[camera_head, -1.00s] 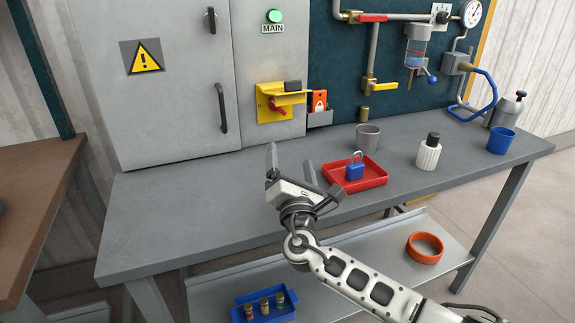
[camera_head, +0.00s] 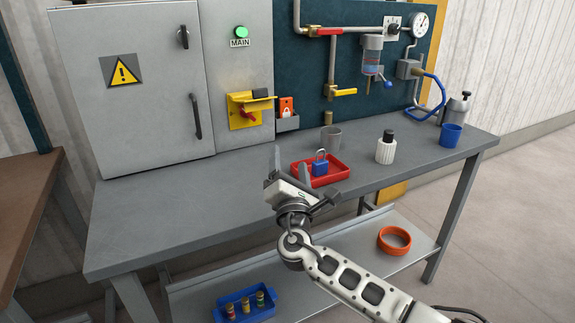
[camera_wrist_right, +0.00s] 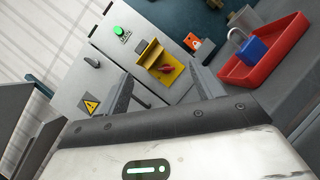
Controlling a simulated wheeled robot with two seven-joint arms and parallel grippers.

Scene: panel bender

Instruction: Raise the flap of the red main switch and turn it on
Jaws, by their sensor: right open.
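The red main switch (camera_head: 246,113) sits on a yellow plate on the grey cabinet's narrow panel, below the green lamp and the MAIN label. A yellow flap (camera_head: 240,98) sticks out above the red handle, with a dark block at its right end. In the right wrist view the red switch (camera_wrist_right: 165,69) and the yellow flap (camera_wrist_right: 150,50) show between the fingers, farther off. My right gripper (camera_head: 290,160) is open and empty above the workbench, in front of the switch and apart from it. My left gripper is not in view.
The workbench (camera_head: 150,220) is clear at the left. A red tray (camera_head: 335,175) with a blue padlock (camera_head: 319,166) lies right of my gripper. A holder with a red tag (camera_head: 286,110) adjoins the switch.

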